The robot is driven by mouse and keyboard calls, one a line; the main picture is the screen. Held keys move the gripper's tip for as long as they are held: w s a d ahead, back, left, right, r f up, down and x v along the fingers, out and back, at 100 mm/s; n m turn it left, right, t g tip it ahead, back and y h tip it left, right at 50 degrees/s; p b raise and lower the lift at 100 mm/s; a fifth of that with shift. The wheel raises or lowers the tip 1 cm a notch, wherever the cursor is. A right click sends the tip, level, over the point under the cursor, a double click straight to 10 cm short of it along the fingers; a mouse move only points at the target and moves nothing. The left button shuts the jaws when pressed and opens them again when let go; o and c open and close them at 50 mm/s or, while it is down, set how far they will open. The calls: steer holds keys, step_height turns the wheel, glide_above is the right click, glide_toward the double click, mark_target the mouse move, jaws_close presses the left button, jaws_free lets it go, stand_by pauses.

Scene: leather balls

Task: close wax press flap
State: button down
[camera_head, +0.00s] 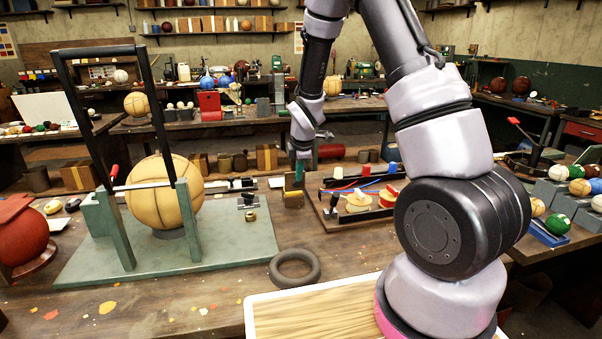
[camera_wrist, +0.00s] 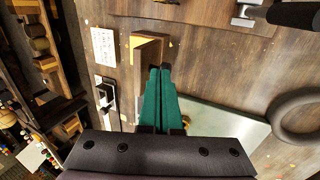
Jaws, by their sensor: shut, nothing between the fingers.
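The small brown wooden block with yellow faces (camera_head: 293,198) stands on the bench between the green press base and the wooden board. I take it for the wax press, but its flap cannot be told apart clearly. In the wrist view the block (camera_wrist: 148,36) shows as an angled wooden piece with a yellow face inside its corner. My gripper (camera_head: 299,176) has green fingers and is above or right at the block in the head view. In the wrist view my gripper's fingers (camera_wrist: 160,70) are together and empty, their tips beside the block's lower end. Contact cannot be told.
A green base plate (camera_head: 230,250) carries a tall frame and a tan ball (camera_head: 160,192) to the left. A dark ring (camera_head: 294,268) lies in front.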

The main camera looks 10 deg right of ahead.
steer(key=shift+w, duration=0.5)
steer(key=shift+w, duration=0.1)
steer(key=shift+w+r+g, duration=0.15)
steer(key=shift+w+g, duration=0.5)
steer(key=shift+g, duration=0.15)
steer(key=shift+w+r+g, duration=0.15)
steer(key=shift+w+g, duration=0.45)
steer(key=shift+g, duration=0.2)
steer(key=w+g, duration=0.2)
steer(key=g, duration=0.1)
steer(key=w+g, duration=0.1)
steer(key=shift+w+f+g, duration=0.35)
steer(key=shift+g, duration=0.05)
steer(key=shift+w+f, duration=0.4)
steer(key=shift+w, duration=0.35)
steer(key=shift+w+f, duration=0.75)
steer(key=shift+w, duration=0.1)
steer(key=shift+w+f, duration=0.55)
steer(key=shift+f, duration=0.25)
steer(key=shift+w+f, duration=0.55)
steer(key=shift+f, duration=0.4)
